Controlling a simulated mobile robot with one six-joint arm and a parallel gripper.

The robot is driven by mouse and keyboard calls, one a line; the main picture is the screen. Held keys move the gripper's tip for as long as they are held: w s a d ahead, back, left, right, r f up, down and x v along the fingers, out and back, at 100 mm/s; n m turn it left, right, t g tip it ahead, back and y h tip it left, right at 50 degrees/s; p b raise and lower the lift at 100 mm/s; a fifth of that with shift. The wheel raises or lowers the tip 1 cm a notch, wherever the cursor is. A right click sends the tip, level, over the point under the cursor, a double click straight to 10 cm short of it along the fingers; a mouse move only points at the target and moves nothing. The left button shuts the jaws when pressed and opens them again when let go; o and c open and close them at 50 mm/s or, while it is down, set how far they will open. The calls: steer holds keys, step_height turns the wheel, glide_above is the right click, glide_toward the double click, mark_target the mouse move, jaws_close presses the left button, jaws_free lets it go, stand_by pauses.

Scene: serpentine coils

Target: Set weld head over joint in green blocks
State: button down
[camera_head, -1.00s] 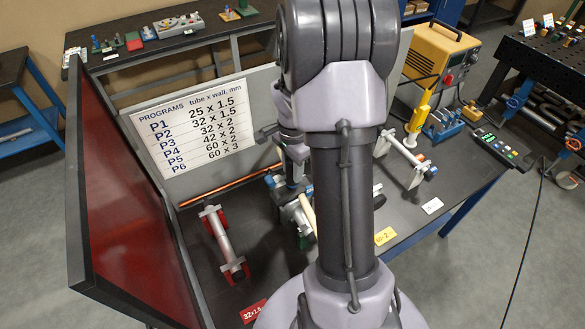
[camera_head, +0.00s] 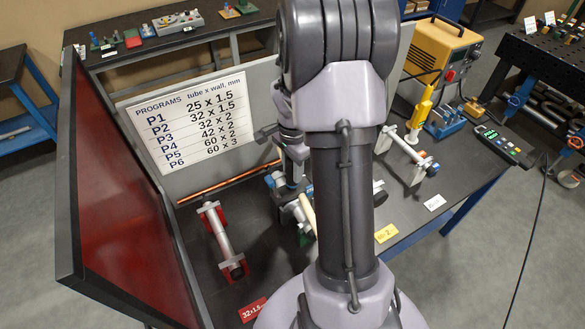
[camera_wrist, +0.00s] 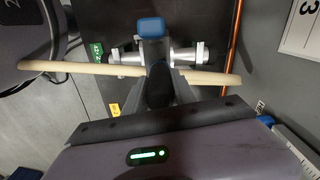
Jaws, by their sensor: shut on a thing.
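In the wrist view my gripper (camera_wrist: 160,90) is shut on the dark body of what looks like the weld head (camera_wrist: 151,28), which has a blue top. A long tan rod or hose (camera_wrist: 95,68) crosses behind the fingers. Beyond it a silver tube in clamps (camera_wrist: 190,53) runs crosswise, with a green tag (camera_wrist: 96,52) at its left. The weld head overlaps the tube's middle in this view; I cannot tell whether they touch. In the head view my arm hides most of this, leaving part of a green block (camera_head: 304,238) and the tan piece (camera_head: 307,212).
Tube in red blocks (camera_head: 222,240) stands at the left of the bench. Another clamped tube (camera_head: 408,155) stands right, near a yellow-handled tool (camera_head: 425,104) and a yellow power unit (camera_head: 440,55). A dark red screen (camera_head: 120,200) borders the left; a program board (camera_head: 190,115) stands behind.

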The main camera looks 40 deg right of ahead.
steer(key=shift+f, duration=0.1)
steer(key=c, duration=0.9)
jaws_free()
steer(key=shift+c, duration=0.2)
steer(key=shift+s, duration=0.1)
